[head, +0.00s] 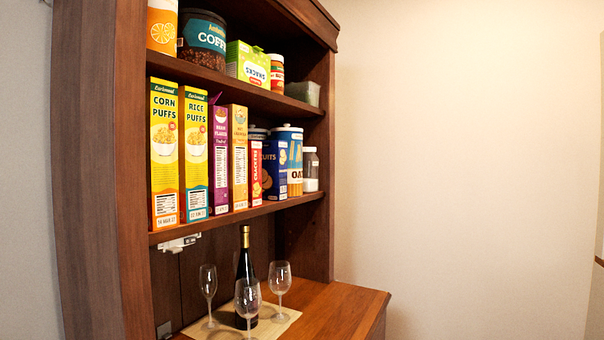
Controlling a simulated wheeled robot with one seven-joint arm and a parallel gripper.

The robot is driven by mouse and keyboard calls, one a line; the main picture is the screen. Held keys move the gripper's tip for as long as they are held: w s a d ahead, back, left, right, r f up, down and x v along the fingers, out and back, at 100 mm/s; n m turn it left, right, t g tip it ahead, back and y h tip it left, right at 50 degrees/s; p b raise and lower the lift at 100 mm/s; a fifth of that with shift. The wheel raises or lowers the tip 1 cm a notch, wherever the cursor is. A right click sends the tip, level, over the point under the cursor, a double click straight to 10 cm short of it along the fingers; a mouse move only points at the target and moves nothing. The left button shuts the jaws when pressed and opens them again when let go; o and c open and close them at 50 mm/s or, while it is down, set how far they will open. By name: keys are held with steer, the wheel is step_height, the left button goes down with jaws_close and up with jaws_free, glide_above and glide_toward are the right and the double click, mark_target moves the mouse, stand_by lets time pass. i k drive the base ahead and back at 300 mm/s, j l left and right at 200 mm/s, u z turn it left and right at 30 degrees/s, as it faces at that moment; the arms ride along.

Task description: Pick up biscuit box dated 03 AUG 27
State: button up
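A dark blue biscuit box (275,172) with part of the word "BISCUITS" showing stands upright on the middle shelf (240,216), toward its right end. A narrow red crackers box (256,174) stands just left of it and hides part of its front. A blue and white oats canister (294,160) stands close behind and to its right. The date on the biscuit box is too small to read. My gripper is not in view.
Corn puffs (164,153), rice puffs (195,155), a purple box (219,158) and an orange box (238,158) fill the shelf's left. A jar (310,170) stands at right. Below are wine glasses (248,299) and a dark bottle (245,265). Room right of the hutch is free.

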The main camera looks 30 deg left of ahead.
mark_target(274, 152)
steer(key=i+z, duration=0.2)
steer(key=i, duration=0.55)
steer(key=i+j+z, duration=0.2)
steer(key=i, duration=0.55)
steer(key=i+l+u, duration=0.45)
steer(key=i, duration=0.25)
